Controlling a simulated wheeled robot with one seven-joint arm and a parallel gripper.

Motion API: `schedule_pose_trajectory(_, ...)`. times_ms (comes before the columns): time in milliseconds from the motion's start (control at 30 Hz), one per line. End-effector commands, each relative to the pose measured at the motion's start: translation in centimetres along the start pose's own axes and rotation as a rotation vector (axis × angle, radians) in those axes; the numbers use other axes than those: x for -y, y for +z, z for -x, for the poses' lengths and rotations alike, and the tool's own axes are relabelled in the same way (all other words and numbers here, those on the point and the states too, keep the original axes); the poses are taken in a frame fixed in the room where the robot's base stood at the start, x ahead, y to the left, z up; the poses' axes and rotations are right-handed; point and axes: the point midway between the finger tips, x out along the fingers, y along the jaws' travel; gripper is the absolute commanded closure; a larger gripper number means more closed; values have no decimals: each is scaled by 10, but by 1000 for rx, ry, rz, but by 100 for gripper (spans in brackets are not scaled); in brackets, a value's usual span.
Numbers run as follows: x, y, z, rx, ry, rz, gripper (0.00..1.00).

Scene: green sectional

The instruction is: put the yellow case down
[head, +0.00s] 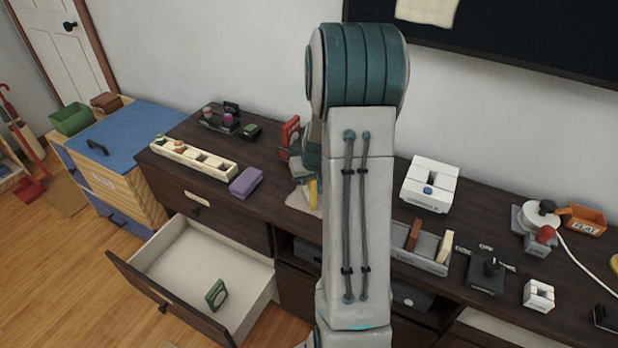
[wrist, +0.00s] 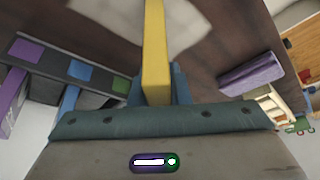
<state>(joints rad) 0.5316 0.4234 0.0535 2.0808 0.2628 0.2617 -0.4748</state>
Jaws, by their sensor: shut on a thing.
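The yellow case (wrist: 155,45) is a narrow slab standing out from my gripper (wrist: 157,86) in the wrist view. My gripper is shut on its near end. In the head view a small strip of the yellow case (head: 313,193) shows to the left of my arm, over a pale flat patch (head: 298,203) on the dark cabinet top (head: 285,220). My arm hides most of the gripper in that view. I cannot tell whether the case touches the patch.
A purple block (head: 246,182) and a cream slotted tray (head: 195,158) lie to the left. A red frame (head: 291,131) stands behind. A grey compartment tray (head: 420,247) and a white box (head: 430,184) are on the right. An open drawer (head: 165,236) juts out at the front left.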

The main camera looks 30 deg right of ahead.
Motion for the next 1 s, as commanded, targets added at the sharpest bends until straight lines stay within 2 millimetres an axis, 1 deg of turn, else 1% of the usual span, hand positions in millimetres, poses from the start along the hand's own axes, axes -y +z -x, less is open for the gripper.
schedule_pose_trajectory(167,0,2,-4,0,0,0,100)
schedule_pose_trajectory(200,0,1,-3,0,0,0,76)
schedule_pose_trajectory(233,0,1,-2,0,0,0,67)
schedule_pose_trajectory(267,0,1,-2,0,0,0,62)
schedule_pose_trajectory(533,0,1,-2,0,0,0,62)
schedule_pose_trajectory(667,0,-1,3,0,0,0,62)
schedule_pose_trajectory(767,0,-1,13,-3,2,0,62)
schedule_pose_trajectory(1000,0,-1,57,-5,1,1,62)
